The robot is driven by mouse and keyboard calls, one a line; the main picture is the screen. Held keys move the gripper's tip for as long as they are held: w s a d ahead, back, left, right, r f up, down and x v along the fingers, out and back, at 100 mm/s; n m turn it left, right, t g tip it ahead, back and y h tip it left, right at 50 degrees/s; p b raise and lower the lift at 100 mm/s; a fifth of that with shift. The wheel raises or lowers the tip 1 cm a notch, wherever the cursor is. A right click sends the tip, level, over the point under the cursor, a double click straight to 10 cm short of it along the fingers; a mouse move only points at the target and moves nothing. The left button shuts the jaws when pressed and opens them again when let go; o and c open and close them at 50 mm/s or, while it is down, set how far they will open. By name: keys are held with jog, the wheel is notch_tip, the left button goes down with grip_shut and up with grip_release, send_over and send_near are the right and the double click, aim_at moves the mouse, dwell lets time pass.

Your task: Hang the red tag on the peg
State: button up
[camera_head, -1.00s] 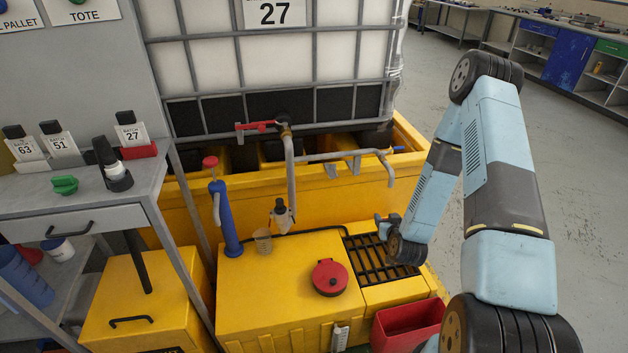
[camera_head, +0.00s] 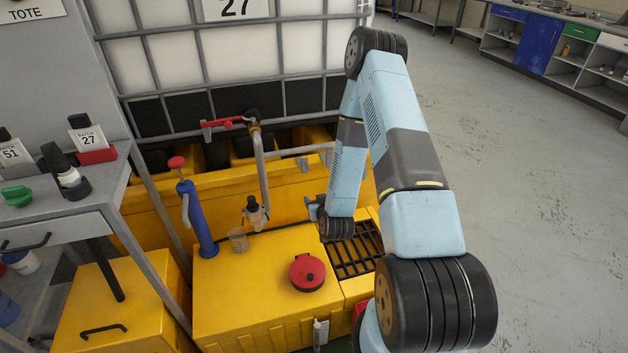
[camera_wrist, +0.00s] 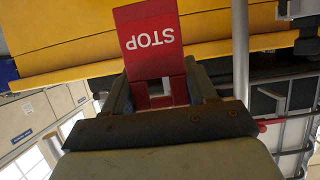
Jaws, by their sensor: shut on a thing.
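The red tag (camera_wrist: 150,60) shows in the wrist view, with white STOP lettering upside down in the picture. My gripper (camera_wrist: 160,88) is shut on its narrow lower part, and the tag's wide face sticks out past the fingers toward a yellow surface. In the head view my gripper (camera_head: 314,208) is small and partly hidden behind my wrist, close above the black grating, and the tag cannot be made out there. I cannot pick out the peg with certainty in either view.
A red-handled valve (camera_head: 225,123) and grey pipe stand at the tote's front. A blue hand pump (camera_head: 197,217), a beaker (camera_head: 238,239), a bottle (camera_head: 255,213) and a red lid (camera_head: 307,272) crowd the yellow bund. Open floor (camera_head: 530,190) lies right.

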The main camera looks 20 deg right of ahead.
notch_tip(320, 180, up, 7)
jog(key=w+m+h, duration=0.3)
jog(key=h, duration=0.1)
jog(key=w+f, duration=0.1)
jog(key=w, duration=0.9)
jog(key=shift+d+y, duration=0.2)
jog(key=shift+y, duration=0.1)
dwell(1.1)
jog(key=shift+w+f, duration=0.1)
jog(key=shift+f, duration=0.05)
dwell(0.6)
jog(key=o, duration=1.1)
